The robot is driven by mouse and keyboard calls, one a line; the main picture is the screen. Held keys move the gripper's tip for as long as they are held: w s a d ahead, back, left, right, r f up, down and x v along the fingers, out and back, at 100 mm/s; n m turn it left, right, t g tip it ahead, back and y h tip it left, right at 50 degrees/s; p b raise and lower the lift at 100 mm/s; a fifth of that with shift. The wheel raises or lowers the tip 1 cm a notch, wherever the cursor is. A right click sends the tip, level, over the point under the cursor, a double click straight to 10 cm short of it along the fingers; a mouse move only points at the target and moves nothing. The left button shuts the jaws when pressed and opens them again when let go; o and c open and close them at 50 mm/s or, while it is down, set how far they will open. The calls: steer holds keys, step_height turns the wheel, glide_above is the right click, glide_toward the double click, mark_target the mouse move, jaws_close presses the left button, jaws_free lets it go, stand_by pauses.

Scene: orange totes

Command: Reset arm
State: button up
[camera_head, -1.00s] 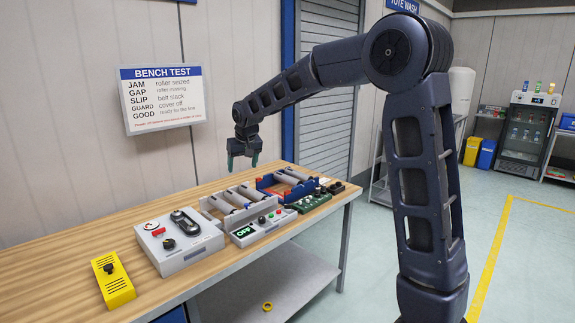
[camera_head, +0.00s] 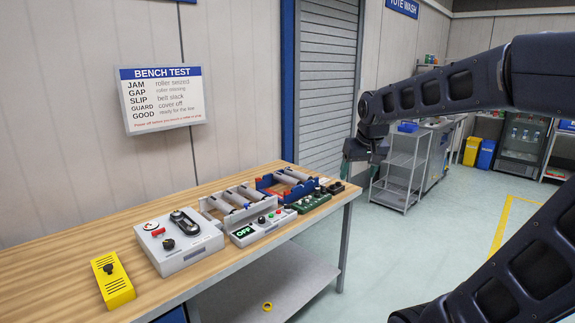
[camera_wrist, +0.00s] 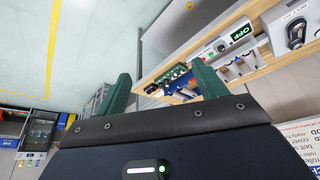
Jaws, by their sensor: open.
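My gripper (camera_head: 366,150) is off the right end of the bench in the head view, raised above the floor and apart from everything. In the wrist view its two green fingers (camera_wrist: 163,88) stand wide apart with nothing between them. My arm reaches in from the right edge of the head view. The wooden bench (camera_head: 80,251) carries a grey box with a dial (camera_head: 190,255), a grey roller unit with a display reading OFF (camera_head: 243,231), a blue roller frame (camera_head: 266,186) and a green board (camera_head: 312,203).
A yellow block (camera_head: 113,280) lies at the bench's front left. A yellow ring (camera_head: 267,306) lies on the lower shelf (camera_head: 262,278). A grey wheeled rack (camera_head: 398,197) stands behind my gripper. The floor to the right (camera_head: 430,230) is open. A sign (camera_head: 162,98) hangs on the wall.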

steer(key=s+d+f+m, duration=0.1)
steer(key=s+d+f, duration=0.1)
steer(key=s, duration=0.4)
steer(key=s+d+f, duration=0.3)
steer(key=s+d, duration=0.2)
steer(key=s, duration=0.1)
steer(key=shift+s+d+m+h, duration=0.15)
steer(key=shift+d+m+h, duration=0.15)
steer(key=shift+m, duration=0.1)
